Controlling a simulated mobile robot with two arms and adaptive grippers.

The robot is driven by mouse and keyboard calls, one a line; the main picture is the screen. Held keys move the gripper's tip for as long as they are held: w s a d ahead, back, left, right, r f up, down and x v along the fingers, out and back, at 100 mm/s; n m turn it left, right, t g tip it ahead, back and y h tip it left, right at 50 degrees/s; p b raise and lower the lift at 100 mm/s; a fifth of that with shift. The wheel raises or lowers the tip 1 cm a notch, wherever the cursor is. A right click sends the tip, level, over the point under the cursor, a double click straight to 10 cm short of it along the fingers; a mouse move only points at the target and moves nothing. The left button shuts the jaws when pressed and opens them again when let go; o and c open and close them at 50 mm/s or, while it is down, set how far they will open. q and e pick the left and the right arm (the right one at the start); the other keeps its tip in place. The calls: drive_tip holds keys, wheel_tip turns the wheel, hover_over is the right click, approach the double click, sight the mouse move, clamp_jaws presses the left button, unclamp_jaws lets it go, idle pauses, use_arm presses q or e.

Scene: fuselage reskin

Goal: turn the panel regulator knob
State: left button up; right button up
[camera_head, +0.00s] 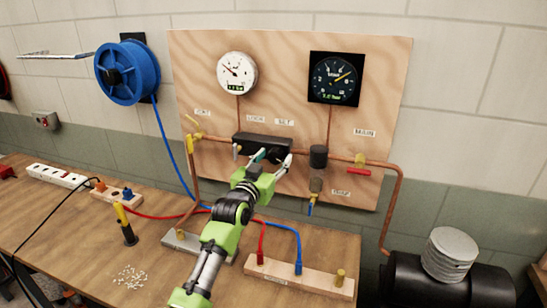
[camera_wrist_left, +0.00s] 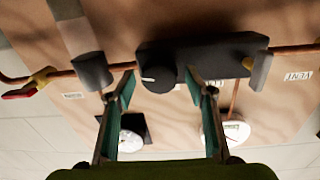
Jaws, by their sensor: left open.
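The panel regulator is a dark block (camera_head: 250,139) on the copper pipe of the plywood board; it also shows in the left wrist view (camera_wrist_left: 215,58). Its round dark knob (camera_wrist_left: 158,80) has a white mark and sits at the block's end. In the head view my gripper partly hides the knob. My left gripper (camera_head: 271,157) is open, with one finger on each side of the knob in the wrist view. I cannot tell whether the fingertips touch it. My right gripper is not in view.
Two gauges, one white (camera_head: 237,72) and one black (camera_head: 335,79), hang above. A red-handled valve (camera_head: 358,170) and a blue-tipped valve (camera_head: 314,190) are to the right. A yellow-handled valve (camera_head: 197,136) is to the left. Hoses and wooden blocks lie on the bench (camera_head: 70,225).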

use_arm(q)
drive_tip(key=shift+w, duration=0.15)
drive_tip(key=c, duration=1.1)
drive_tip(key=shift+n, duration=0.3)
drive_tip(key=n, duration=0.3)
drive_tip(key=shift+f+n, duration=0.1)
drive_tip(key=shift+n, duration=1.5)
drive_tip(key=o, duration=1.1)
